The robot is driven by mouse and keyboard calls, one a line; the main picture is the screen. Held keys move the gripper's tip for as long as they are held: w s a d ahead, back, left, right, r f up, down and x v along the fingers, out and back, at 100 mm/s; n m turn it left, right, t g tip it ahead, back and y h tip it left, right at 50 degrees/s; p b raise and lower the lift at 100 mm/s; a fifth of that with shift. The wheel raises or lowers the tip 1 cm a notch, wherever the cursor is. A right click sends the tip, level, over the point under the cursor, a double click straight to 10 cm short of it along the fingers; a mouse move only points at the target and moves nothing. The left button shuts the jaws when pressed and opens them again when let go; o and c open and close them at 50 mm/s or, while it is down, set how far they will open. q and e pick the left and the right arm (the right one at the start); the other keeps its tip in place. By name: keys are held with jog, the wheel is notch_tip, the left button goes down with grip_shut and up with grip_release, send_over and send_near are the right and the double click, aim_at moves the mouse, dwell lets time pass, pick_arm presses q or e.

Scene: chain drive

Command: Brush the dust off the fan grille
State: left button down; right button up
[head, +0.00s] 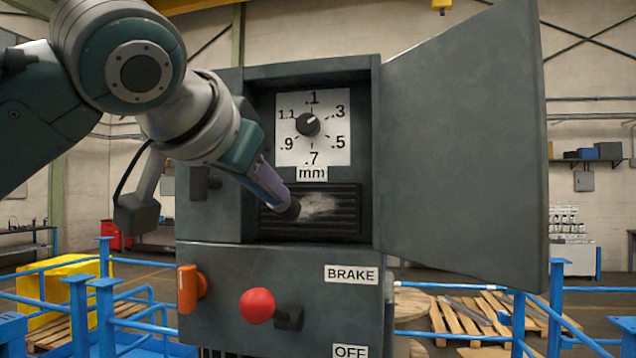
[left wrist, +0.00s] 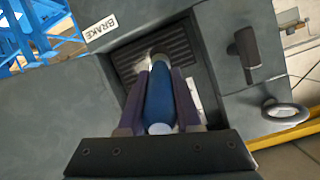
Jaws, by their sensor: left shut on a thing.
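The fan grille (head: 345,222) is a dark slatted panel low inside the open cabinet, under the dial plate. A pale grey patch of dust (head: 318,205) lies on its middle-left part. My left gripper (head: 268,182) comes in from the upper left and is shut on a brush (left wrist: 160,100) with a blue handle. The brush's dark tip (head: 290,211) is at the left edge of the dust, at or very near the slats; contact is not clear. In the left wrist view the brush points at the grille (left wrist: 186,50). My right gripper is out of view.
The cabinet door (head: 460,140) stands open to the right. Above the grille is a dial plate (head: 313,155) with a black knob. Below are an orange handle (head: 190,287), a red ball knob (head: 257,305) and a BRAKE label (head: 351,274). Blue railings (head: 105,300) stand behind.

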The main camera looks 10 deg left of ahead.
aim_at(243, 182)
pick_arm(q)
jog(key=shift+w, duration=0.8)
jog(key=shift+d+p, duration=1.15)
jog(key=shift+d, duration=2.55)
jog(key=shift+a+p, duration=0.65)
jog(key=shift+a, duration=3.1)
jog(key=shift+s, duration=0.1)
jog(key=shift+s+p, duration=0.7)
jog(key=shift+s, duration=2.3)
